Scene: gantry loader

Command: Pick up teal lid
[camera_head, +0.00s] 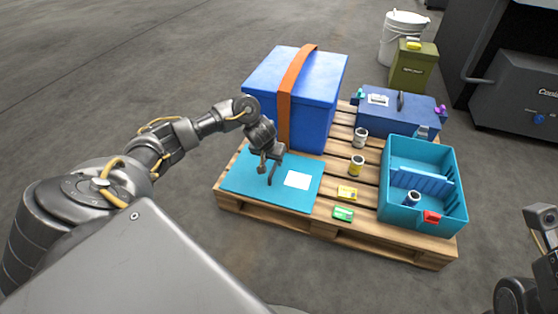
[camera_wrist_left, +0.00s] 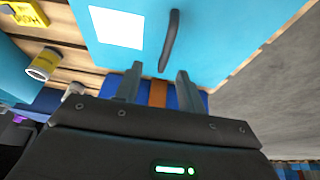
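The teal lid (camera_head: 250,190) lies flat on the left front part of the wooden pallet, with a white label and a dark raised handle (camera_head: 271,174). In the left wrist view the lid (camera_wrist_left: 220,30) fills the upper middle, and its handle (camera_wrist_left: 170,40) stands just beyond the fingertips. My left gripper (camera_head: 266,168) is above the lid, close to the handle. In the left wrist view its two fingers (camera_wrist_left: 158,78) are apart with nothing between them. Part of my right arm shows at the lower right edge of the head view; its fingers cannot be made out.
An open teal box (camera_head: 458,190) with a red latch stands at the pallet's right. A blue box with an orange strap (camera_head: 325,105) stands behind the lid. Small cans and cards lie between them. A blue toolbox (camera_head: 385,120), an olive canister (camera_head: 412,68) and a white bucket (camera_head: 388,45) are farther back.

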